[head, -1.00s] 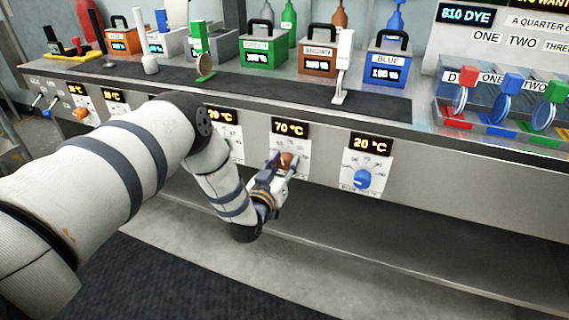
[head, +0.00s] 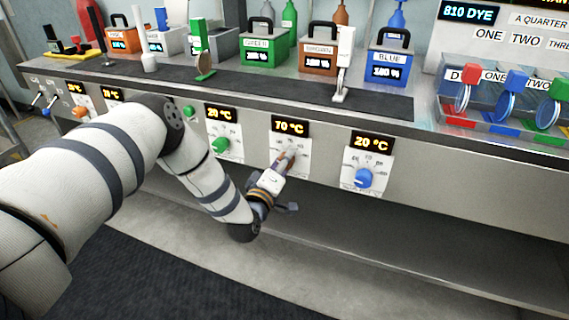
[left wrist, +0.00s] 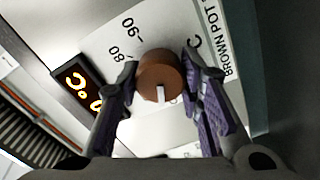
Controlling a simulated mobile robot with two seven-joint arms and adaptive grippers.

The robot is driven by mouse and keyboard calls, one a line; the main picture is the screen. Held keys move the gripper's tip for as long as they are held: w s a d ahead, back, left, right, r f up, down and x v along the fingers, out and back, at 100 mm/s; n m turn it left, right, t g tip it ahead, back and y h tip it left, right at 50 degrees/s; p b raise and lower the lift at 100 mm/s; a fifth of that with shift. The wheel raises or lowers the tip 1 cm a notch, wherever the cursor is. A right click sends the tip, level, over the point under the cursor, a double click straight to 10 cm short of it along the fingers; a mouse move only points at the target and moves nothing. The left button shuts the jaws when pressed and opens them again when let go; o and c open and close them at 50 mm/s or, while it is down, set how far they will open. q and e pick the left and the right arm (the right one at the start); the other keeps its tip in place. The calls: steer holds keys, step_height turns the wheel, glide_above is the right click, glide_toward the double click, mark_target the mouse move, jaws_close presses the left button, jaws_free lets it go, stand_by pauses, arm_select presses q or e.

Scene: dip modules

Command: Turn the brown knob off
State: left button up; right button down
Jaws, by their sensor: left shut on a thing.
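The brown knob (left wrist: 160,78) sits on a white dial plate labelled BROWN POT in the left wrist view, with a white pointer mark on its face. My left gripper (left wrist: 160,72) is shut on the knob, one finger on each side. In the head view the left gripper (head: 287,163) is at the dial plate and mostly hides the knob. The display (head: 290,126) above it reads 70 °C. My right gripper is not in view.
The green knob (head: 221,145), at 20 °C, is left of my gripper, and the blue knob (head: 363,178), also at 20 °C, is to the right. Coloured pots, including the brown pot (head: 319,62), stand on the counter above. The space below the panel is open.

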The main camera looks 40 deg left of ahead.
arm_select(q)
steer(key=shift+f+n, duration=0.1)
steer(key=shift+n, duration=1)
steer(key=o, duration=1.2)
steer(key=shift+c, duration=0.2)
steer(key=shift+s, duration=0.15)
steer(key=v, duration=1.2)
